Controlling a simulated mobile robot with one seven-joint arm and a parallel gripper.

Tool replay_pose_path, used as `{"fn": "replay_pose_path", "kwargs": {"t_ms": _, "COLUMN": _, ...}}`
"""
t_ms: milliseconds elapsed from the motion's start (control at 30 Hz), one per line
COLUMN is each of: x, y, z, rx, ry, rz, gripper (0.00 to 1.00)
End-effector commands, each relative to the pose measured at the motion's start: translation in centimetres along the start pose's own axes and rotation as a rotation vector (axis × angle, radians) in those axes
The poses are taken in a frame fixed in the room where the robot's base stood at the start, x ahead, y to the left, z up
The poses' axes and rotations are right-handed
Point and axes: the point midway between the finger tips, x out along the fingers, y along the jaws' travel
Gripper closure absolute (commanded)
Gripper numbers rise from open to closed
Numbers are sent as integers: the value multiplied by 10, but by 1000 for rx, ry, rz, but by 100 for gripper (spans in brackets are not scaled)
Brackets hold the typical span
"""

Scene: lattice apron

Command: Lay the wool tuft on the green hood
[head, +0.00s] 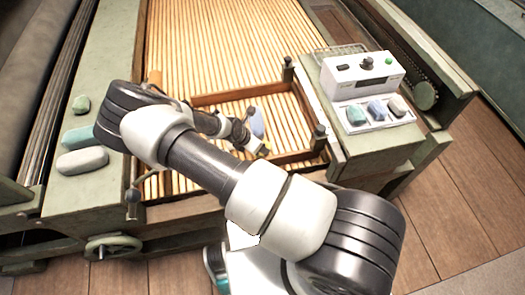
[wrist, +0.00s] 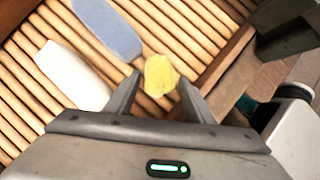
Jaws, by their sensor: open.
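A yellow wool tuft (wrist: 160,75) lies on the wooden slats in the wrist view, between and just beyond my fingertips. In the head view the yellow tuft (head: 264,148) shows as a small patch by the end of my arm. My gripper (wrist: 160,90) is open around the near side of the tuft; I cannot tell whether a finger touches it. Which part is the green hood is unclear; a green housing (head: 388,150) stands right of the slats, with a white control box on it. My arm hides part of the slats.
A blue piece (wrist: 108,27) and a white piece (wrist: 75,75) lie on the slats beside the tuft. A wooden frame (head: 240,93) surrounds this area. Several coloured pieces rest on the left green rail (head: 95,190) and before the control box (head: 362,75).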

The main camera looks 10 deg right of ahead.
Motion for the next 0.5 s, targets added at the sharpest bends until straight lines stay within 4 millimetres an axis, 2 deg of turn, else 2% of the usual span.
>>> {"fn": "replay_pose_path", "kwargs": {"t_ms": 33, "x": 13, "y": -1, "z": -3, "rx": 1, "ry": 1, "rz": -2, "gripper": 52}}
{"fn": "replay_pose_path", "kwargs": {"t_ms": 200, "x": 31, "y": 0, "z": -3, "rx": 1, "ry": 0, "rz": 0, "gripper": 52}}
{"fn": "replay_pose_path", "kwargs": {"t_ms": 500, "x": 34, "y": 0, "z": -2, "rx": 0, "ry": 0, "rz": 0, "gripper": 53}}
